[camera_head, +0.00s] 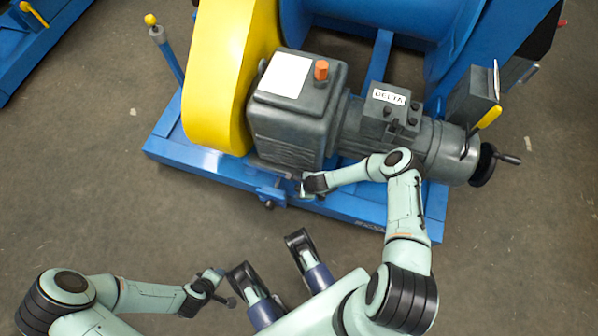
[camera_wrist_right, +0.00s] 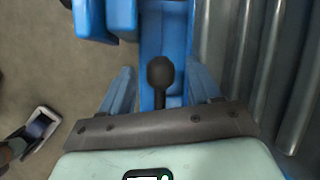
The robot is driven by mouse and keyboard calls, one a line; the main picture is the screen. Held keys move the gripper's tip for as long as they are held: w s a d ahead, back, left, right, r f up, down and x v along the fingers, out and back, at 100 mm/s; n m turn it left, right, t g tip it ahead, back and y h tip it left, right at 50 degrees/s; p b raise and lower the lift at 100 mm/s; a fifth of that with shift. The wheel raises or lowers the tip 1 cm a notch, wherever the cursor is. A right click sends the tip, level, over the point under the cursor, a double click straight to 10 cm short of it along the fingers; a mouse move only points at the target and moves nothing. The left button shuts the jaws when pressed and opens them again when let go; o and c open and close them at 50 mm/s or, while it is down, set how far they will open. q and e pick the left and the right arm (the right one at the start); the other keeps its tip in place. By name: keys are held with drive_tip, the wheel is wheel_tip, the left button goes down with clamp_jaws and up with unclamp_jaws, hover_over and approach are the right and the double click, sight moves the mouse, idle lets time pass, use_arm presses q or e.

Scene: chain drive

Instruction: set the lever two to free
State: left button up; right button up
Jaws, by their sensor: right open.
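A lever with a round dark knob (camera_wrist_right: 160,72) stands over the blue base in the right wrist view. I cannot tell for sure that it is lever two, and no label or position mark is readable. My right gripper (camera_head: 301,188) is at the front edge of the blue base, below the grey gearbox. In the wrist view its two blue fingers (camera_wrist_right: 162,88) are apart, one on each side of the knob, with visible gaps. The lever's lower part is hidden behind the gripper's dark bar. My left gripper (camera_head: 222,287) hangs over the floor, away from the machine; its jaw state is unclear.
The grey gearbox (camera_head: 292,115) and motor (camera_head: 375,130) sit above the right forearm on the blue base (camera_head: 185,155). A yellow guard (camera_head: 220,75), a yellow-knobbed lever (camera_head: 157,34) and a handwheel (camera_head: 483,166) flank them. The floor in front is open.

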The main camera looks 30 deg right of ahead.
use_arm(q)
drive_tip(key=shift+s+f, duration=0.1)
use_arm(e)
drive_tip(key=shift+f, duration=0.1)
clamp_jaws()
